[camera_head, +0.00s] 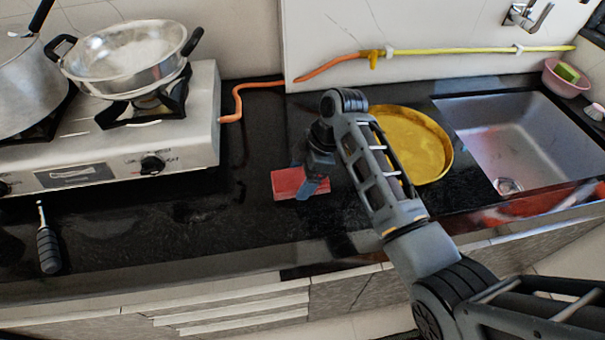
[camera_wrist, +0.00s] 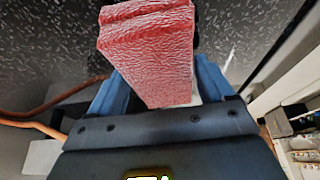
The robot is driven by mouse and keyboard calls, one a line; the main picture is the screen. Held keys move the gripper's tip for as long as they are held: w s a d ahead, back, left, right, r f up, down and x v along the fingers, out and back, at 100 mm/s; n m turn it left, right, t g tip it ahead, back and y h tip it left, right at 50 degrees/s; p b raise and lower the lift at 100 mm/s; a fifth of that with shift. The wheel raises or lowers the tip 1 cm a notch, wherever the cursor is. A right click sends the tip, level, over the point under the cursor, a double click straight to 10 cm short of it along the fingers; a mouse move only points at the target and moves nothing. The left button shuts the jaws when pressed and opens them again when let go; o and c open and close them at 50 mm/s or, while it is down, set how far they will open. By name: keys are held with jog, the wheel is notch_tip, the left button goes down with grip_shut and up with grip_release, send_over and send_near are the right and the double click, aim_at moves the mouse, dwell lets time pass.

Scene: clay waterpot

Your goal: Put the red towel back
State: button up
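The red towel (camera_head: 290,183) is a small folded block in the middle of the counter in the head view, left of the yellow pan. My gripper (camera_head: 313,178) points down at its right part, and a blue finger overlaps it. In the wrist view the towel (camera_wrist: 150,50) shows two folded layers and sits between the blue fingers of my gripper (camera_wrist: 160,85). The left finger is close against it. A pale strip shows between the towel and the right finger. Whether the fingers press on it, and whether it rests on the counter, I cannot tell.
A stove (camera_head: 110,140) with a steel pan (camera_head: 130,55) stands left. A yellow pan (camera_head: 420,140) lies behind my arm, beside the sink (camera_head: 530,140). An orange hose (camera_head: 240,100) runs along the back. A black-handled tool (camera_head: 47,245) lies front left. A red patterned patch (camera_head: 540,205) lines the sink's front edge.

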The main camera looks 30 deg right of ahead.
jog(key=o, duration=0.3)
jog(key=shift+r, duration=0.1)
jog(key=shift+r, duration=0.25)
jog(key=p+v, duration=0.1)
jog(key=v, duration=1)
jog(key=shift+d+r, duration=0.2)
jog(key=shift+r, duration=0.15)
